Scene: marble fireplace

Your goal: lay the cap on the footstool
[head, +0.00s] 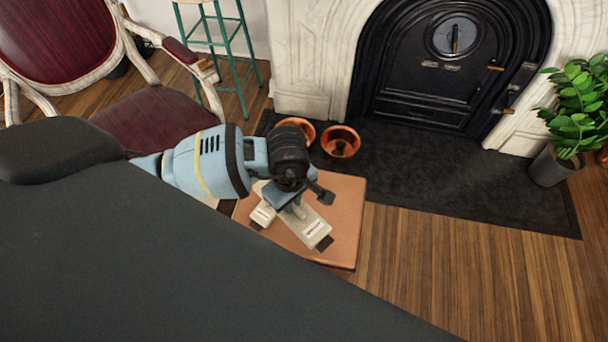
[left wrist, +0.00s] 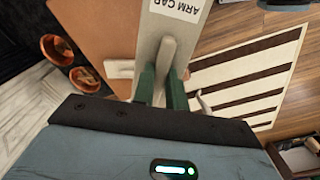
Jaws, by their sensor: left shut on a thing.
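The cap (head: 312,226) is a flat pale beige block with a raised grip, and its label reads "ARM CAP" in the left wrist view (left wrist: 150,42). My left gripper (head: 298,205) is shut on that raised grip with its green fingers (left wrist: 163,88). The footstool (head: 338,198) has a square orange-tan top, which also shows in the left wrist view (left wrist: 104,30). The cap is over the footstool; I cannot tell whether it touches the top. A smaller pale piece (head: 264,213) shows beside the cap over the footstool. My right gripper is out of view.
Two copper bowls (head: 341,142) sit on the dark hearth (head: 440,185) behind the footstool. A red armchair (head: 155,118) stands to the left, a potted plant (head: 575,110) far right. A striped rug (left wrist: 250,75) shows in the left wrist view. Wood floor is clear at right.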

